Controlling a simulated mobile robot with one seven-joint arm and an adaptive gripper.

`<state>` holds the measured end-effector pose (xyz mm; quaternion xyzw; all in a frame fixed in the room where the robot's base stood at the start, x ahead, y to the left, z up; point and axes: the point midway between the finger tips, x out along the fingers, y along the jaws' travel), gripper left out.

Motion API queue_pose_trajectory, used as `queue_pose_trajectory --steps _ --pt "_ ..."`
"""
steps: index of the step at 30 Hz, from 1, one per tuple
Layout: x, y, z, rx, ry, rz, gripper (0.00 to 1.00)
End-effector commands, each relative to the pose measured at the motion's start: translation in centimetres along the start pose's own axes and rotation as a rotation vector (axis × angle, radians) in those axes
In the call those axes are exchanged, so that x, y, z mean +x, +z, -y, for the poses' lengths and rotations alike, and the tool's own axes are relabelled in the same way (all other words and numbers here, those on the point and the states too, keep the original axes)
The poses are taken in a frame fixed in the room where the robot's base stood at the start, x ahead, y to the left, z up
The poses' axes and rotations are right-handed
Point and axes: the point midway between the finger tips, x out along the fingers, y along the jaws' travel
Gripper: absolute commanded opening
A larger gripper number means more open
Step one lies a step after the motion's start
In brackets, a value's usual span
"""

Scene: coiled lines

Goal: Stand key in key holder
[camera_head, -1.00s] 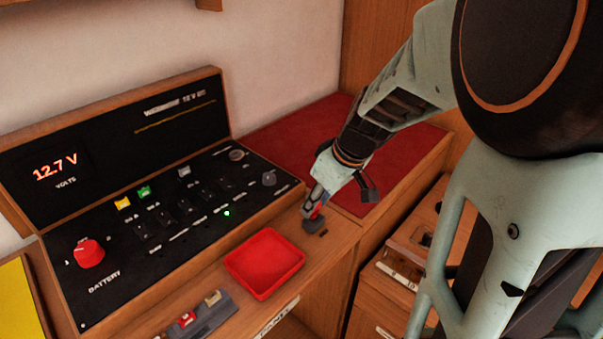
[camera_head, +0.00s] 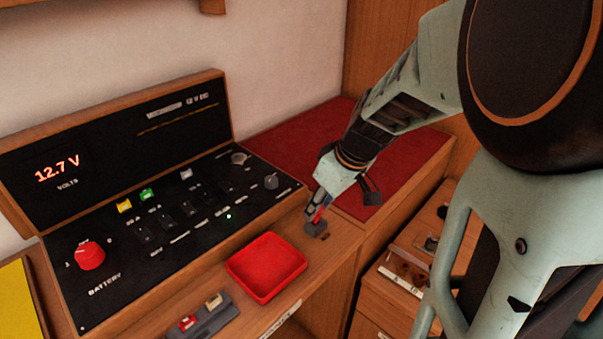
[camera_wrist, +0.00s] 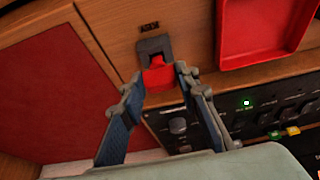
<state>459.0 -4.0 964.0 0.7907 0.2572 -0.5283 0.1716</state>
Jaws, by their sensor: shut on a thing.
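The red key (camera_wrist: 158,77) is between my fingertips in the wrist view, and a little red shows at the fingertips in the head view (camera_head: 318,214). My gripper (camera_wrist: 160,80) is shut on it; it also shows in the head view (camera_head: 319,210). The key holder, a small dark grey block (camera_wrist: 153,45) with a notch, is right at the key's far end. It stands on the wooden ledge in the head view (camera_head: 313,229), just under my fingertips. The key's lower end is hidden, so I cannot tell how deep it sits in the holder.
A red tray (camera_head: 267,267) lies on the ledge left of the holder. The black battery panel (camera_head: 190,215) with switches and a red knob (camera_head: 90,255) is behind it. A grey block with small red and cream pieces (camera_head: 205,317) is at the front. A red mat (camera_head: 300,145) lies behind.

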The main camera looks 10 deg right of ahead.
Motion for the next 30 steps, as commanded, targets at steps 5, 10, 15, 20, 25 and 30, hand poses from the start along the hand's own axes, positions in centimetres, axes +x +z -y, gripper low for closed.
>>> queue_pose_trajectory --steps 5,10,15,20,25,30 --pt "0.2 0.1 0.0 0.0 0.0 0.0 0.12" --pt "0.5 0.2 0.0 0.0 0.0 0.0 0.12" --pt "0.7 0.3 0.0 0.0 0.0 0.0 0.12" --pt "1.0 0.4 0.0 0.0 0.0 0.0 0.12" --pt "1.2 0.5 0.0 0.0 0.0 0.0 0.12" --pt "1.5 0.6 0.0 0.0 0.0 0.0 0.12"
